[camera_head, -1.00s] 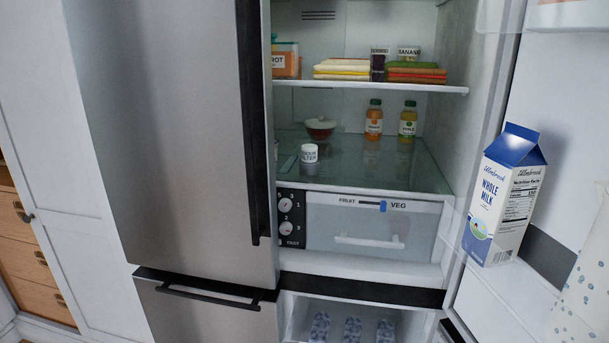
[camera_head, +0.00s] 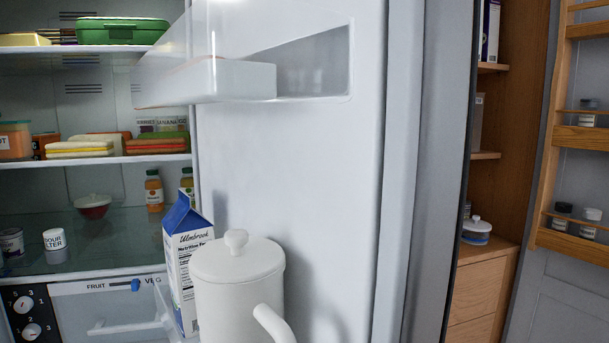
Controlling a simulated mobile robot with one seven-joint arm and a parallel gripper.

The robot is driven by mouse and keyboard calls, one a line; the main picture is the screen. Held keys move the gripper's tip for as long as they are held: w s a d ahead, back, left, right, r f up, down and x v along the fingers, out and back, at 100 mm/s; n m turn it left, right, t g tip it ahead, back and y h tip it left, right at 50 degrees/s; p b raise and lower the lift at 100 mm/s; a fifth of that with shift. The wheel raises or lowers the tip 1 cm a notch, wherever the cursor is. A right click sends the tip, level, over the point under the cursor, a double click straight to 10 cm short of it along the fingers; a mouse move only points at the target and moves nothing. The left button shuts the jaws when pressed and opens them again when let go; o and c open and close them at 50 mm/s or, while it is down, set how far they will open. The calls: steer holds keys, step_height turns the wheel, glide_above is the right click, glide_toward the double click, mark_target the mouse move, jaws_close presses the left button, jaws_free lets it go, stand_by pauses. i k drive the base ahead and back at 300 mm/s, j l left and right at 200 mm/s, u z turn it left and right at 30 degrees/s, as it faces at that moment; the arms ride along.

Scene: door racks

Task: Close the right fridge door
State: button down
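The right fridge door (camera_head: 335,190) stands open. Its white inner face, with an upper door shelf (camera_head: 235,80), fills the middle of the head view. A blue and white milk carton (camera_head: 183,255) and a white lidded pitcher (camera_head: 240,300) are on the door's lower shelf side. The door's outer edge (camera_head: 402,170) shows to the right of its inner face. The outer handle is not in view. My gripper is not in view.
The open fridge interior at left has shelves (camera_head: 95,160) with boxes, bottles and jars, and a drawer (camera_head: 110,310) below. To the right of the door is a wooden cupboard (camera_head: 485,280) with an open door carrying wooden racks (camera_head: 580,138).

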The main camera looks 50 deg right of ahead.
mark_target(357, 166)
steer(key=k+l, duration=0.25)
steer(key=l, duration=0.15)
steer(key=k+l, duration=0.25)
steer(key=l, duration=0.15)
steer(key=k+l, duration=0.25)
steer(key=l, duration=0.15)
steer(key=k+l, duration=0.25)
steer(key=l, duration=0.15)
steer(key=k+l+z, duration=0.1)
steer(key=l+z, duration=0.55)
steer(key=z, duration=0.2)
steer(key=k+l, duration=0.05)
